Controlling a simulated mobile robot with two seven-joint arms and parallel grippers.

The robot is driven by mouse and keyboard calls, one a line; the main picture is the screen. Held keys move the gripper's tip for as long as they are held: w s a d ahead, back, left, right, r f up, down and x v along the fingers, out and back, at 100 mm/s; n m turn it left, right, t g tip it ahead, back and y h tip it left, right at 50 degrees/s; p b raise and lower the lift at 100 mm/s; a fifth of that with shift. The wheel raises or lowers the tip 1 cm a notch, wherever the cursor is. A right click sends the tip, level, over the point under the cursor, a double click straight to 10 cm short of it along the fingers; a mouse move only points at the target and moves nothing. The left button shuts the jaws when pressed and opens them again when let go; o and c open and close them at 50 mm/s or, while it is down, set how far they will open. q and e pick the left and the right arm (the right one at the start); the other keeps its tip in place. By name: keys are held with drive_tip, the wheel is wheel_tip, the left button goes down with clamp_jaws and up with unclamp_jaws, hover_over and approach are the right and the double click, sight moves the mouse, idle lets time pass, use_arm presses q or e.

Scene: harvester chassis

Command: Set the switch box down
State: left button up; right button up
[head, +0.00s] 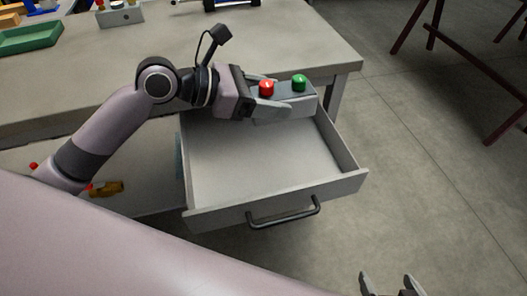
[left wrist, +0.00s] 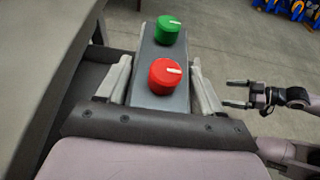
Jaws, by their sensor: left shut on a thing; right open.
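The switch box (head: 309,101) is a grey box with a red knob and a green knob on top. My left gripper (head: 272,104) is shut on it and holds it over the back part of an open drawer, near the table edge. In the left wrist view the switch box (left wrist: 154,101) sits between the two fingers of my left gripper (left wrist: 160,85), knobs facing the camera. The open drawer (head: 345,186) looks empty inside, though its back is hidden by the arm and the box. My right gripper (head: 390,286) is open and empty at the bottom right, over the floor.
The grey table (head: 300,42) spans the top; its right front part is clear. At its back left are a green tray (head: 30,37) and a small box with knobs (head: 120,14). The drawer's handle (head: 284,213) sticks out at the front. Dark red legs (head: 455,50) stand at right.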

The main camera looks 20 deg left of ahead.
use_arm(q)
wheel_tip(320, 180, down, 12)
drive_tip(key=b, duration=0.3)
drive_tip(key=shift+r, duration=0.25)
wheel_tip(320, 180, down, 5)
drive_tip(key=b, duration=0.2)
drive_tip(key=shift+b, duration=0.35)
drive_tip(key=shift+f, duration=0.2)
drive_tip(key=o, duration=1)
drive_tip(key=shift+f, duration=0.15)
drive_tip(key=o, duration=0.3)
drive_tip(key=shift+o, duration=0.2)
